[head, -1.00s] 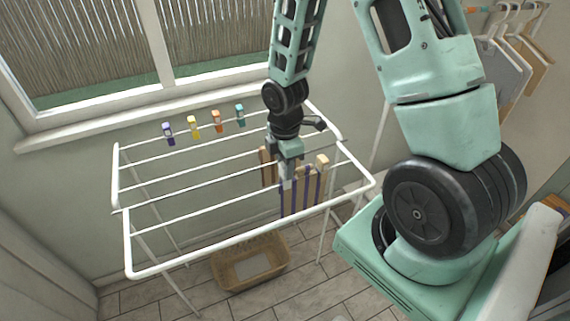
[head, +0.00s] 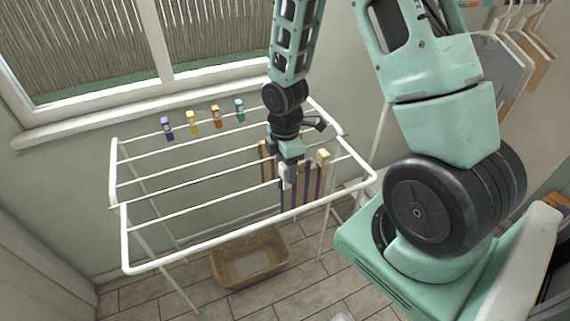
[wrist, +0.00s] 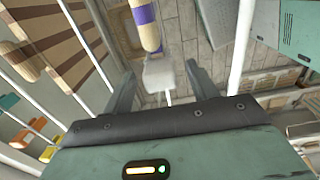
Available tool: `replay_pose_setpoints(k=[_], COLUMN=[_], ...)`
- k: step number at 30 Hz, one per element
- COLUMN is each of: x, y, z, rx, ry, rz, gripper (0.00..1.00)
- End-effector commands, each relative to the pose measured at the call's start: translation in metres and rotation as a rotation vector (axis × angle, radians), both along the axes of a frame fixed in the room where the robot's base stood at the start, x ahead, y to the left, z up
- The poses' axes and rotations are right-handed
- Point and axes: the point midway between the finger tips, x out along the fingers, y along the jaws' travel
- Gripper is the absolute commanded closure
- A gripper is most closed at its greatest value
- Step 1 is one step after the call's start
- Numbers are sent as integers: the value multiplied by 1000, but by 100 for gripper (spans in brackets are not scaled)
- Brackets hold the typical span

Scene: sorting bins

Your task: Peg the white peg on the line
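The white peg (wrist: 160,72) is between the two fingers of my gripper (wrist: 162,92) in the wrist view. A gap shows on each side of it, so my gripper looks open around it. The peg sits at the end of a striped purple and cream cloth, and a white line (wrist: 168,98) shows just below it. How its jaws meet the line is hidden. In the head view my gripper (head: 289,180) is low at the front lines of the white rack (head: 190,258), at the left edge of the striped cloth (head: 316,184). The peg is mostly hidden there.
Purple (head: 167,128), yellow (head: 192,122), orange (head: 215,116) and teal (head: 239,110) pegs sit on the back line. A brown striped cloth (head: 265,162) hangs behind my gripper. A basket (head: 250,262) stands below.

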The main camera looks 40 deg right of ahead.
Motion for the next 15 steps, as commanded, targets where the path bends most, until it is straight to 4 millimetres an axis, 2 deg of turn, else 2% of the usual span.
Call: replay_pose_setpoints(k=[10, 15], x=[0, 1], y=[0, -1], z=[4, 23], rx=[1, 0], ry=[-1, -5], rz=[0, -1], gripper=[42, 42])
